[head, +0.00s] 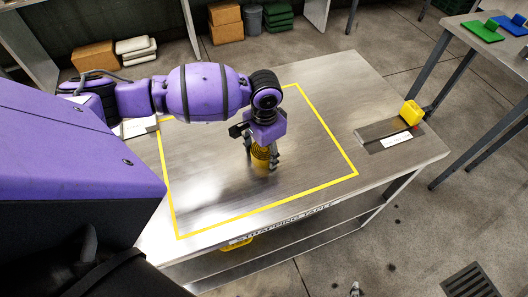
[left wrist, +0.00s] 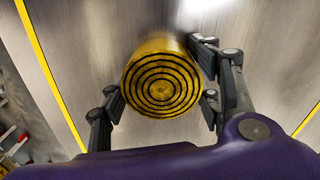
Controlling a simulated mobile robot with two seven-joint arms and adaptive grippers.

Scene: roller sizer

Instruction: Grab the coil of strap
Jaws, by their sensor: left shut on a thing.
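The coil of strap (head: 260,157) is a yellow roll with black rings on its end. It stands on the metal table (head: 220,205), inside the yellow outline. In the left wrist view the coil (left wrist: 162,85) shows its ringed end toward the camera. My left gripper (head: 262,160) points down over the coil, with its fingers around it. In the left wrist view the left gripper (left wrist: 160,105) has dark fingers on both sides of the coil, shut on it. The lower part of the coil is partly hidden by the fingers. My right gripper is not in view.
A yellow block-like device (head: 411,112) sits on a dark plate at the table's right end, beside a white label (head: 396,140). A second table (head: 490,50) with green and blue items stands at the right. The table surface around the coil is clear.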

